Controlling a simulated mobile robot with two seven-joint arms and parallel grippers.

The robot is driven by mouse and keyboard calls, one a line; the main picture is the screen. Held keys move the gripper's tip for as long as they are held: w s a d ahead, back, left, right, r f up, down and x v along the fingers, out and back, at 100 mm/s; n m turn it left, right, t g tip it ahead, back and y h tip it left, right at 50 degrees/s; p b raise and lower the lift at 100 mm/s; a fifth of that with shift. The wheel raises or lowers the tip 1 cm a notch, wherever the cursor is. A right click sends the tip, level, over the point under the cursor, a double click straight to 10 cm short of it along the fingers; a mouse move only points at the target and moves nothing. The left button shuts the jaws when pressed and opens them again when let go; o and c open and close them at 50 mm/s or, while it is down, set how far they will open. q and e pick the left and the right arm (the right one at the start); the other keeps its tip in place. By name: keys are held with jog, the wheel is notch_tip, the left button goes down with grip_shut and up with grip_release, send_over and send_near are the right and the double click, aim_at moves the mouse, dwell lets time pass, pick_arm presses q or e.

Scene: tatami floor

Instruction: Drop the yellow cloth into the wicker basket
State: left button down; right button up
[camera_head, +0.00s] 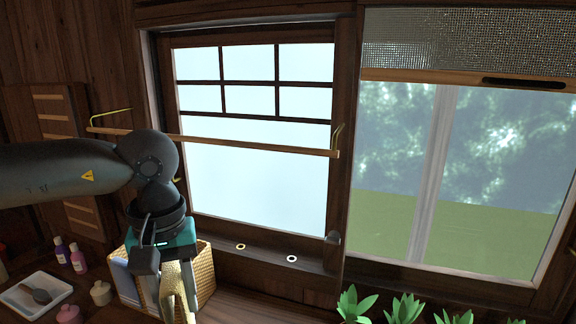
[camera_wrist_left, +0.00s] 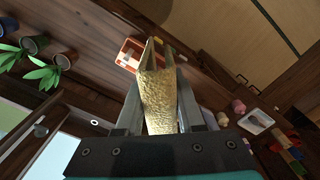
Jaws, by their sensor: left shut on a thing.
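The yellow cloth (camera_head: 178,289) hangs from my left gripper (camera_head: 172,300), which is shut on it. In the left wrist view the cloth (camera_wrist_left: 158,100) runs between the two fingers of the gripper (camera_wrist_left: 158,92). The wicker basket (camera_head: 206,272) stands on the counter below the window, right behind the gripper in the head view. The gripper and cloth cover much of its front. I cannot tell how far the cloth is above or in front of its rim. My right gripper is in neither view.
A white tray (camera_head: 36,296) with a dark item, small bottles (camera_head: 78,262) and pink and cream jars (camera_head: 100,292) stand left of the basket. Potted plants (camera_head: 402,308) stand at right. A wooden rod (camera_head: 250,146) crosses the window. An orange-red box (camera_wrist_left: 130,56) shows in the wrist view.

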pick_arm(q)
jog(key=f+m, duration=0.1)
jog(key=s+m, duration=0.1)
jog(key=s+f+m, duration=0.1)
jog(key=shift+d+f+m+b, duration=0.3)
jog(key=shift+f+m+b, duration=0.05)
jog(key=shift+m+b, duration=0.05)
jog(key=shift+d, duration=0.15)
jog(key=shift+w, duration=0.1)
